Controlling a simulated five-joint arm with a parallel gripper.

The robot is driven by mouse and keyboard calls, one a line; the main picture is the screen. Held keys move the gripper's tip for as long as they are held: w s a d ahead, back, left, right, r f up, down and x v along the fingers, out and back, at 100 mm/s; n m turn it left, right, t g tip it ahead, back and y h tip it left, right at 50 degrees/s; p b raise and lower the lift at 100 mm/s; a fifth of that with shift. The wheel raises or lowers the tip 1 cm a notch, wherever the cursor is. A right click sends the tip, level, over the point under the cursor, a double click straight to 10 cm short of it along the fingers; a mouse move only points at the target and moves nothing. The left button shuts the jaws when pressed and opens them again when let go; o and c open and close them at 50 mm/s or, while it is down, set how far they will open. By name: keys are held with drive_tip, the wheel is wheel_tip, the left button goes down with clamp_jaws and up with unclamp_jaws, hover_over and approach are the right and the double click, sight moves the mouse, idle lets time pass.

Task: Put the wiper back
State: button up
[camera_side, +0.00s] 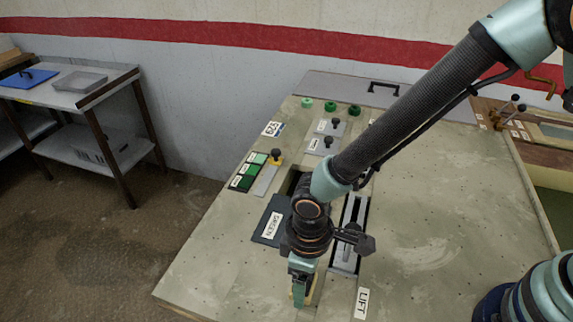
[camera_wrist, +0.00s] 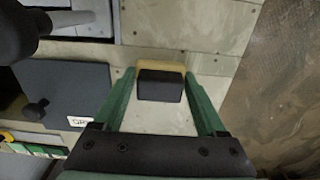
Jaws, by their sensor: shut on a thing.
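My gripper (camera_side: 300,292) points down over the near part of the work board. In the wrist view its two green fingers (camera_wrist: 160,78) are shut on a black block with a tan edge (camera_wrist: 160,87), which appears to be the wiper. In the side view only a narrow tan strip of the wiper (camera_side: 312,291) shows beside the fingers. I cannot tell whether it touches the board. No holder for the wiper can be made out clearly.
A dark labelled plate (camera_side: 269,222) with a knob lies left of my gripper. A lever slot (camera_side: 347,255) marked LIFT is to the right. Green blocks (camera_side: 243,183) and several knobs stand farther back. The board's right part (camera_side: 440,220) is clear.

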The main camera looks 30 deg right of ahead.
drive_tip(key=shift+f, duration=0.15)
drive_tip(key=o, duration=1.1)
drive_tip(key=shift+o, duration=0.2)
wheel_tip(320, 180, up, 12)
drive_tip(key=w+d+r+m+t+y, duration=0.1)
drive_tip(key=w+d+r+m, duration=0.1)
drive_tip(key=d+r, duration=0.35)
drive_tip(key=w+d+r+m+t, duration=0.2)
drive_tip(key=w+d+r, duration=0.1)
drive_tip(key=d, duration=0.6)
drive_tip(key=s+d+r+m+t, duration=0.1)
drive_tip(key=d+r+m, duration=0.1)
drive_tip(key=d, duration=0.4)
drive_tip(key=s+d+r+m+t+h, duration=0.1)
drive_tip(key=s+d+r+m, duration=0.1)
drive_tip(key=d, duration=0.5)
drive_tip(key=shift+s+d+r+m+t, duration=0.15)
drive_tip(key=shift+d+m+t, duration=0.15)
drive_tip(key=shift+m, duration=0.2)
drive_tip(key=shift+a, duration=0.1)
